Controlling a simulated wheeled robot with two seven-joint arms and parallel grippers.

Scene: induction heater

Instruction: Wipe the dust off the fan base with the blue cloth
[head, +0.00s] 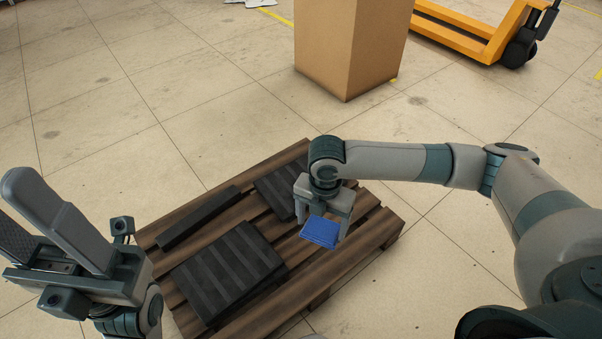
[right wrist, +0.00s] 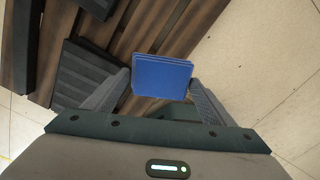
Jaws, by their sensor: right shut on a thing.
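The blue cloth (head: 320,232) is a small folded stack held in my right gripper (head: 323,222), above the right part of the pallet. The right wrist view shows the cloth (right wrist: 162,78) between the fingertips. My left gripper (head: 48,232) is at the left of the head view, fingers up and spread, with nothing between them. Dark ribbed blocks lie on the pallet: a large one (head: 228,268) at the front and a smaller one (head: 278,188) behind, partly hidden by my right gripper. I cannot tell which piece is the fan base, and no dust is discernible.
The brown wooden pallet (head: 372,238) lies on the tiled floor. A long dark bar (head: 200,217) lies along its left side. A cardboard box (head: 350,45) stands behind, and a yellow pallet jack (head: 480,38) is at the back right. The floor around the pallet is mostly clear.

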